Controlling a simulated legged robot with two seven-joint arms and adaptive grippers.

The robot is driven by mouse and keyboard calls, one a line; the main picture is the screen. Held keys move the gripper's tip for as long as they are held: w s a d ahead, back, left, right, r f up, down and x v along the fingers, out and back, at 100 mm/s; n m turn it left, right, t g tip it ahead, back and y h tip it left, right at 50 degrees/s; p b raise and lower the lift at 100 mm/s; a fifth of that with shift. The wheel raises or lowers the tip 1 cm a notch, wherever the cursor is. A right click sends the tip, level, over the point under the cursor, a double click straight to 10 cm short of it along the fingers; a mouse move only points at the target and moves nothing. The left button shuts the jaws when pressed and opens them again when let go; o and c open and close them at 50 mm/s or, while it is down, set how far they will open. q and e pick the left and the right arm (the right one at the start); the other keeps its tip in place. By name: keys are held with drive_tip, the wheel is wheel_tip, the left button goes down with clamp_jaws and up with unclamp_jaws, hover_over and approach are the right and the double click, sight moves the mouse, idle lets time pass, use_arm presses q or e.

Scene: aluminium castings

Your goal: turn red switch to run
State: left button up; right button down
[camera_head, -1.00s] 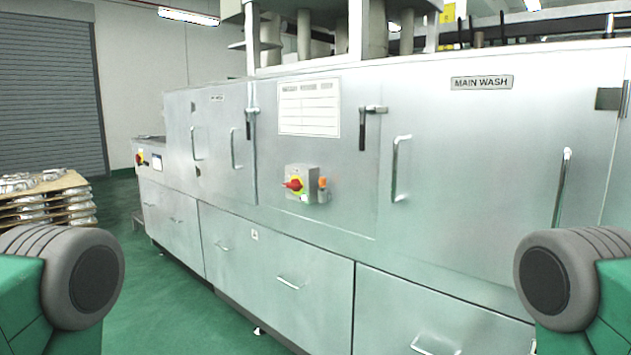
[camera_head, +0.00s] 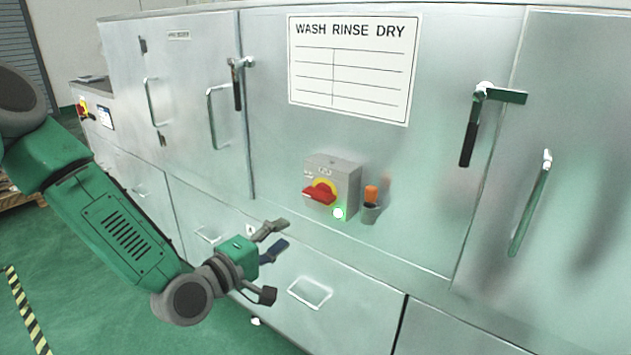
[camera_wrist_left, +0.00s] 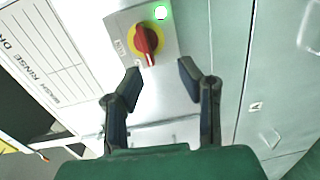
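The red switch (camera_head: 319,192) is a rotary knob on a yellow disc, on a grey box (camera_head: 345,178) fixed to the steel machine front. A green light (camera_head: 338,213) glows at the box's lower right corner. My left gripper (camera_head: 281,236) is open and empty, below and left of the switch and apart from it. In the left wrist view the red switch (camera_wrist_left: 146,40) lies beyond my open left fingers (camera_wrist_left: 158,82), with the green light (camera_wrist_left: 161,12) beside it. My right gripper is not in view.
An orange-handled item (camera_head: 371,194) sits in a small holder right of the switch box. A "WASH RINSE DRY" chart (camera_head: 352,68) is above. Door handles (camera_head: 530,205) and latches (camera_head: 468,140) stick out on both sides. A drawer handle (camera_head: 310,292) is below.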

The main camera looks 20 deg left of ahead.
sight(314, 199)
use_arm(q)
drive_tip(key=shift+n+t, duration=0.3)
drive_tip(key=shift+t, duration=0.1)
drive_tip(key=x, duration=0.4)
drive_tip(key=r+x, duration=0.1)
drive_tip(key=x, duration=0.4)
drive_tip(key=a+x, duration=0.1)
drive_tip(key=x, duration=0.3)
drive_tip(key=shift+w+d+r, duration=0.1)
drive_tip(key=shift+w+r, duration=0.3)
drive_tip(key=shift+w, duration=0.05)
drive_tip(key=shift+w+d, duration=0.15)
drive_tip(key=shift+d, duration=0.35)
drive_tip(key=shift+a, duration=0.4)
clamp_jaws()
